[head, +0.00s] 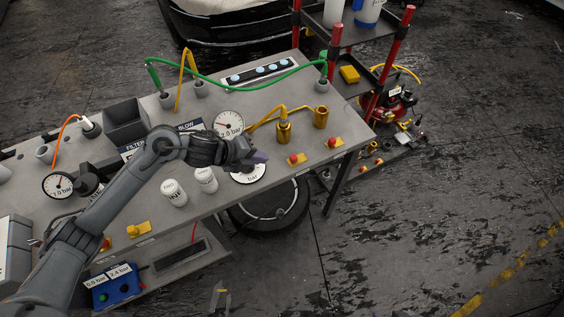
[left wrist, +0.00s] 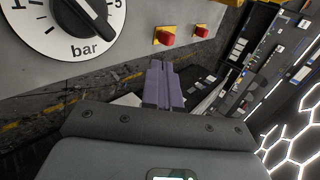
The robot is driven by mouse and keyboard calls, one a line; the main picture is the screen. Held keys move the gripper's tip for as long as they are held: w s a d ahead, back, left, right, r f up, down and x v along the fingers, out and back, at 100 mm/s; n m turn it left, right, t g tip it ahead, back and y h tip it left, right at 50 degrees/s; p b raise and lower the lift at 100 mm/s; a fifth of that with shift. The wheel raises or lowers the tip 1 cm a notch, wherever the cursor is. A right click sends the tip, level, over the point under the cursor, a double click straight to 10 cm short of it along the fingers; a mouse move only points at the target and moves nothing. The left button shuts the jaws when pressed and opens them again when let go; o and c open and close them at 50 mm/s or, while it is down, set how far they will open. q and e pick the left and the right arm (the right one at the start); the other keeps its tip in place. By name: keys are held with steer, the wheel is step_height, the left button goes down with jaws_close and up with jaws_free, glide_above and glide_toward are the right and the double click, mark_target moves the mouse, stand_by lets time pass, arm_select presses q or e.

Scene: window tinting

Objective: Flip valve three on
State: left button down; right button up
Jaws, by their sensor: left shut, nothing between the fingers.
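Two valves with red knobs on yellow bases, a nearer one (head: 296,160) and a farther one (head: 334,142), sit along the bench's front edge. They also show in the left wrist view, the left one (left wrist: 164,37) and the right one (left wrist: 200,31). A yellow valve (head: 138,229) sits farther left on the same edge. I cannot read which is valve three. My left gripper (head: 259,157), with purple fingers, is shut and empty over the round bar dial (head: 247,174), left of the red-knobbed valves and touching neither. Its fingers show below the valves in the left wrist view (left wrist: 163,85). My right gripper is not seen.
The grey bench (head: 215,205) carries gauges, brass fittings (head: 283,132), two white canisters (head: 174,192) and green and yellow hoses. A black tyre (head: 270,215) lies below it. A red-posted cart (head: 335,45) stands behind right. The floor at right is clear.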

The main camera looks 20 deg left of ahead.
mark_target(290, 161)
arm_select(q)
steer(key=shift+d+f, duration=0.1)
steer(key=shift+w+d+f, duration=0.1)
steer(key=shift+w+f, duration=0.1)
steer(key=b+x, duration=0.1)
steer(key=x, duration=0.8)
steer(key=shift+w+d, duration=0.1)
steer(key=shift+d, duration=0.05)
